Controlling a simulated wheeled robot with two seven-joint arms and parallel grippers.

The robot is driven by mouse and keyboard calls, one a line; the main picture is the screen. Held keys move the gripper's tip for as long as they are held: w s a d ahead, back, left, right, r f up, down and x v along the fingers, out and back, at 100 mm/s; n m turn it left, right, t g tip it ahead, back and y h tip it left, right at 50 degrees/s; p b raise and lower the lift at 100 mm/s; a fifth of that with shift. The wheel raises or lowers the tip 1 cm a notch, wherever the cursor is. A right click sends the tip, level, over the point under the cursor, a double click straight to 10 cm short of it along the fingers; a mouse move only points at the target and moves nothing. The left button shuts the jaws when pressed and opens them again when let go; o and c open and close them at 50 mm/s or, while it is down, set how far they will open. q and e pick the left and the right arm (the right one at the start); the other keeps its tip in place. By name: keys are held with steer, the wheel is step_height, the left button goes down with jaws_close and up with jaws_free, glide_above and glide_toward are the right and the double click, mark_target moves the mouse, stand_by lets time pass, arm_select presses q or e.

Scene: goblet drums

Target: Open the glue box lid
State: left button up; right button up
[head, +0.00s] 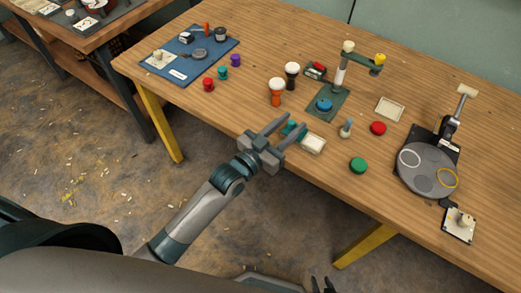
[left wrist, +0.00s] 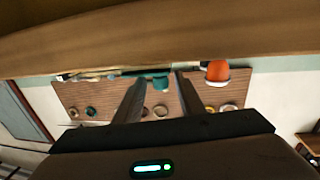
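A small cream box (head: 313,144), which I take to be the glue box, sits near the front edge of the table with a teal part (head: 294,130) at its left. My left gripper (head: 296,122) is open beside it, its fingers reaching over the table edge and partly hiding the teal part. In the left wrist view a teal object (left wrist: 160,82) shows between the two spread fingers (left wrist: 160,88), apart from both. I cannot tell whether the teal part is the lid. My right gripper (head: 324,285) shows only as small dark tips at the bottom edge.
Two goblet drums (head: 276,92) stand left of the box. A blue mat (head: 188,60) and a grey turntable (head: 428,170) lie farther out.

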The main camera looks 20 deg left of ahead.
arm_select(q)
steer(key=b+v, duration=0.1)
steer(key=v, duration=1.1)
steer(key=shift+s+b, duration=0.25)
steer(key=shift+b, duration=0.1)
steer(key=shift+a, duration=0.1)
steer(key=s+a+f+n+g+y, duration=0.1)
steer(key=s+a+f+g+y, duration=0.15)
steer(key=s+f, duration=0.2)
steer(key=s+a+f+g+y, duration=0.1)
steer(key=s+f+g+y, duration=0.1)
steer(key=s+f+g, duration=0.3)
steer(key=s+a+f+n+g+y, duration=0.2)
steer(key=s+a+f+g+y, duration=0.3)
steer(key=s, duration=0.7)
steer(key=w+d+f+t+h, duration=0.1)
steer(key=w+f, duration=0.2)
steer(key=f, duration=0.7)
steer(key=w+d+f+t+h, duration=0.1)
steer(key=w+f, duration=0.2)
steer(key=f, duration=0.6)
step_height(320, 180, down, 16)
steer(key=s+d+t, duration=0.1)
steer(key=s, duration=0.2)
steer(key=shift+d+f+h, duration=0.15)
steer(key=shift+d+h, duration=0.2)
steer(key=shift+h, duration=0.1)
